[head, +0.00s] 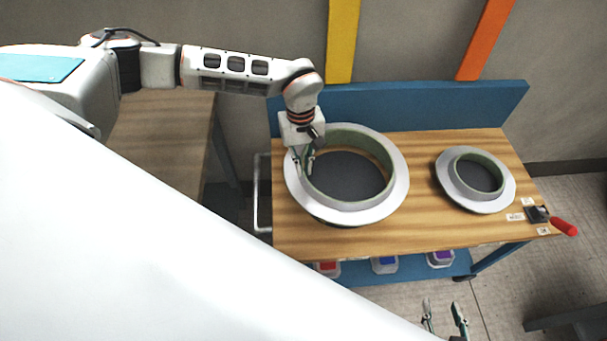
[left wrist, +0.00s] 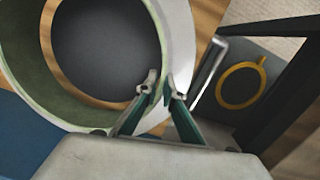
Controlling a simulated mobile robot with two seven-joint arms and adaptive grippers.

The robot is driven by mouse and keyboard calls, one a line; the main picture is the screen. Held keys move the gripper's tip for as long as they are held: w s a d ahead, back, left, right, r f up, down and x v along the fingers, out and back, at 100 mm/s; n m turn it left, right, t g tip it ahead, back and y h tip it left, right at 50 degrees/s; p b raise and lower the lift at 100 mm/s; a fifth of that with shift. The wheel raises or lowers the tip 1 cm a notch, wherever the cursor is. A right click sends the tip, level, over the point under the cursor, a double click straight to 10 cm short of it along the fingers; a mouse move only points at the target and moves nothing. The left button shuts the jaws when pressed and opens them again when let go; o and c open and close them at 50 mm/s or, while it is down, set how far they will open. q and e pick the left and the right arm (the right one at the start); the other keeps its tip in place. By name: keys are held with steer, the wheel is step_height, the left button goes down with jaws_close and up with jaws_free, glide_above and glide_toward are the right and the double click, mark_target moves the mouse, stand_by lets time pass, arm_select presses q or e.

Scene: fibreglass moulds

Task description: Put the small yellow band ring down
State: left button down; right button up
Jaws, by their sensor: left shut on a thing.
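The yellow band ring (left wrist: 241,85), thin with a small tab, lies flat on a dark grey surface at the right of the left wrist view, apart from my gripper. I cannot make it out in the head view. My left gripper (head: 304,160) is at the left side of the large round mould (head: 388,203), which has a white flange and green inner wall. In the left wrist view its fingertips (left wrist: 163,88) close on the mould's wall (left wrist: 153,30) from both sides. My right gripper (head: 445,315) shows at the bottom edge, fingers apart and empty.
The wooden bench top (head: 425,236) has a blue back board (head: 440,105) and a metal handle (head: 262,195) at its left end. A smaller round mould (head: 488,201) and a red-handled tool (head: 563,226) are at the right. Coloured containers (head: 385,264) stand on the lower shelf.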

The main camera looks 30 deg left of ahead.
arm_select(q)
steer(key=shift+f, duration=2.05)
steer(key=c, duration=2.3)
jaws_free()
steer(key=shift+f, duration=0.1)
steer(key=shift+o, duration=0.6)
steer(key=r, duration=0.8)
steer(key=a+r, duration=0.1)
steer(key=r, duration=0.3)
steer(key=shift+w, duration=0.35)
